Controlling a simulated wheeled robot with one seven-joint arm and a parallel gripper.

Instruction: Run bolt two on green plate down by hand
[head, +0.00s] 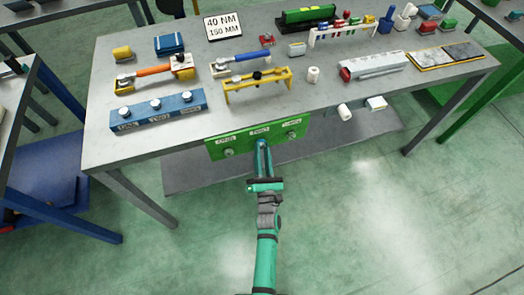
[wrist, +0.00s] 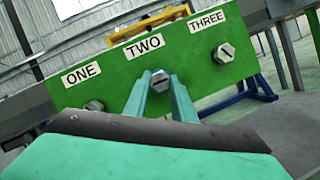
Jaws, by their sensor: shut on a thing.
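The green plate (head: 215,150) hangs at the table's front edge, with labels ONE, TWO and THREE. In the wrist view the green plate (wrist: 206,65) fills the middle. Bolt two (wrist: 160,80) sits below the TWO label, between my fingertips. My gripper (head: 262,143) reaches the plate at the middle position and is shut on bolt two; its fingers also show in the wrist view (wrist: 160,90). Bolt one (wrist: 95,106) and bolt three (wrist: 225,52) stand in the plate on either side, their heads clear of my fingers. How deep bolt two sits is hidden by the fingers.
On the table (head: 140,65) behind the plate are a blue block (head: 157,112) with several bolts, a yellow frame (head: 257,86), an orange-handled wrench (head: 154,70) and a blue-handled one (head: 240,58). A sign reads 40 NM, 150 MM (head: 222,26). The floor around my arm is clear.

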